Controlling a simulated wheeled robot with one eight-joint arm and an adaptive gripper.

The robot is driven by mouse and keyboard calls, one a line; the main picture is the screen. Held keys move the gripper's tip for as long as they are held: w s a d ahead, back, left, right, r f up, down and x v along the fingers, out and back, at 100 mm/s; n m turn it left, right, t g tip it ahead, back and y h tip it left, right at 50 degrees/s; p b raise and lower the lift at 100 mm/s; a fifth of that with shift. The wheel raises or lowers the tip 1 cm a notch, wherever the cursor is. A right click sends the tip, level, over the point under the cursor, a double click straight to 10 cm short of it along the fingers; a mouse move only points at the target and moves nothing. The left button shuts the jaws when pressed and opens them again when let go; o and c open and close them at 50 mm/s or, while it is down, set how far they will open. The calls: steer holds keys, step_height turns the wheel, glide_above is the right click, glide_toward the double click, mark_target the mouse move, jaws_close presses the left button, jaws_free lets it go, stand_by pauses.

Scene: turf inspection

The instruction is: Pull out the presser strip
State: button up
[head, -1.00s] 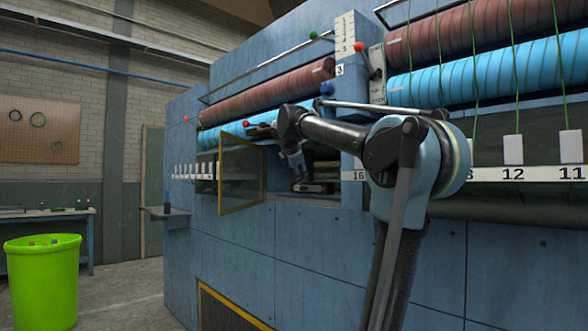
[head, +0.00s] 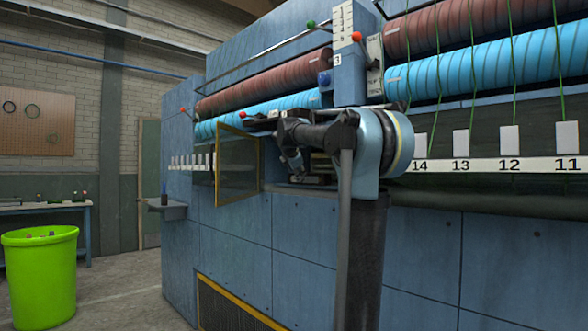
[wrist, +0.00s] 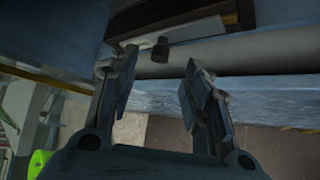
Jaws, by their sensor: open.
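In the wrist view, a pale strip (wrist: 180,34) lies in a dark holder near the top; it looks like the presser strip. A short black knob (wrist: 160,47) sticks out from it toward my gripper (wrist: 157,72). My gripper is open and empty. Its two fingertips stand below the knob, one on either side, apart from it by a small gap in the picture. In the head view, my arm reaches to the machine front beside the yellow-framed door (head: 239,170); the strip cannot be made out there.
The door stands swung open, left of my arm. The blue machine (head: 300,240) fills the middle and right, with red rollers (head: 285,82), blue rollers (head: 490,72) and numbered white tags (head: 510,140). A green bin (head: 40,275) stands on open floor at left.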

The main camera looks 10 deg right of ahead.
steer(key=shift+x, duration=2.95)
steer(key=shift+c, duration=0.4)
jaws_close()
